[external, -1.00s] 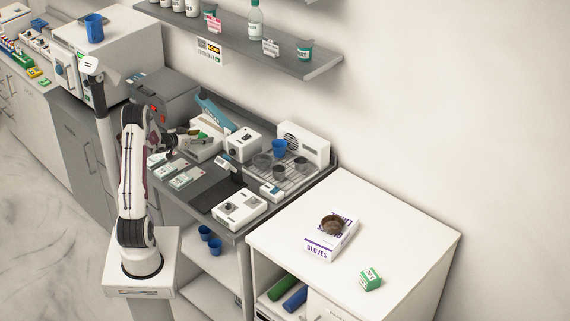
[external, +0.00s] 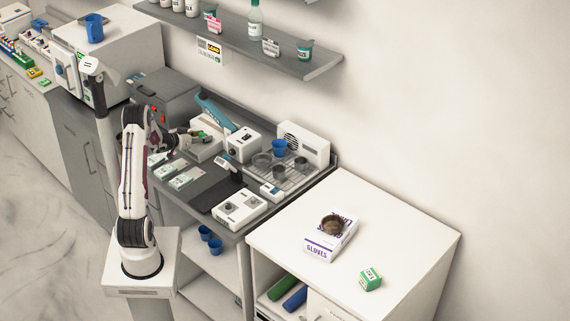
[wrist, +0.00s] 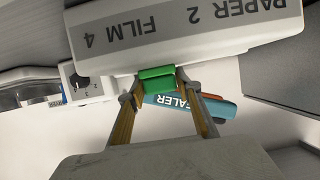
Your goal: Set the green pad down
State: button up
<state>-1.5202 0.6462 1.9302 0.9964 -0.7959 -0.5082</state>
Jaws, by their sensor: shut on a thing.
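The green pad (wrist: 157,80) is between the two fingertips of my gripper (wrist: 155,86) in the wrist view, and the gripper is shut on it. In the external view my gripper (external: 196,137) is over the back left part of the grey worktop, with a bit of the green pad (external: 202,134) showing at its tip. It is by a white device there. I cannot tell whether the pad touches anything below it.
A white device lettered "PAPER 2 FILM 4" (wrist: 185,28) is close beyond the pad. The teal sealer (wrist: 185,103) lies near the fingers. White packs (external: 184,177), a dark mat (external: 213,193) and a rack with cups (external: 285,175) share the worktop.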

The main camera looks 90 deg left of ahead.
aim_at(202, 134)
jog(key=shift+r, duration=0.15)
jog(key=shift+r, duration=4.85)
